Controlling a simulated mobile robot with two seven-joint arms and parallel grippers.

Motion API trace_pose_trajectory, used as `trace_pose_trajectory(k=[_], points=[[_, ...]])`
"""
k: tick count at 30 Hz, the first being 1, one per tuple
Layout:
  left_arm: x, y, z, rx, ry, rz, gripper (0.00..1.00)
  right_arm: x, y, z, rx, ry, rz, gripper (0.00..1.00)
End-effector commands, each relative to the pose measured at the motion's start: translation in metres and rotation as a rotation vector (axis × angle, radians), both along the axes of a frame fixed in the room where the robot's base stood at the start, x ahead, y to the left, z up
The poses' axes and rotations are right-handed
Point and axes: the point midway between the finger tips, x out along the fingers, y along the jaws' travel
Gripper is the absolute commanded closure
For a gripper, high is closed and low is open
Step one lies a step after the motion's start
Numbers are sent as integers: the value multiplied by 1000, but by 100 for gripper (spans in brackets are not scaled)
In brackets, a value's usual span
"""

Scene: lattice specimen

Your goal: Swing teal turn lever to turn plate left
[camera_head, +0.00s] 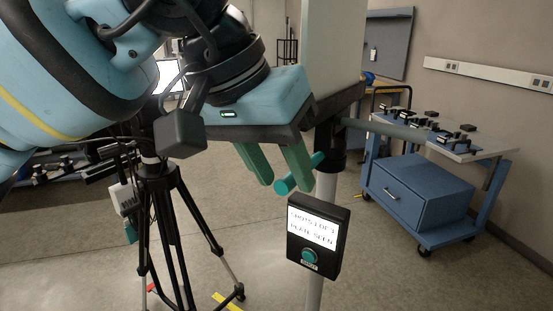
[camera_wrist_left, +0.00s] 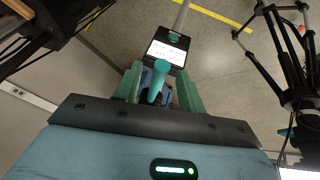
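The teal turn lever (camera_head: 302,173) is a short teal rod on a dark joint at the upright post. My left gripper (camera_head: 286,184) has two green fingers and reaches down at the lever. In the left wrist view the lever (camera_wrist_left: 158,80) stands between the two spread fingers (camera_wrist_left: 160,92), with a gap showing on each side. The gripper is open around the lever; contact is not visible. A pale upright panel (camera_head: 333,45) rises above the lever, partly hidden by my arm; I cannot tell if it is the plate. My right gripper is not in view.
A black control box (camera_head: 317,237) with a lit text screen and a teal button sits on the post below the lever. A black tripod (camera_head: 168,200) stands to the left. A blue cart (camera_head: 420,190) with small dark parts stands at the right. Open floor lies between.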

Motion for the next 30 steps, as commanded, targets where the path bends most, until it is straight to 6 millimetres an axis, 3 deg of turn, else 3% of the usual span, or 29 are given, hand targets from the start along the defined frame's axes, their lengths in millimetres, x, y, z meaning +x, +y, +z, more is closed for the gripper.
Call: trace_pose_trajectory(k=[1,10,19,30], points=[[0,0,0,0,0,0,62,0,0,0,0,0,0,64],[0,0,0,0,0,0,100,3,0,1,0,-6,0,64],[4,4,1,-1,3,-28,100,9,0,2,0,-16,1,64],[26,27,1,-3,0,-276,100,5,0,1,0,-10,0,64]])
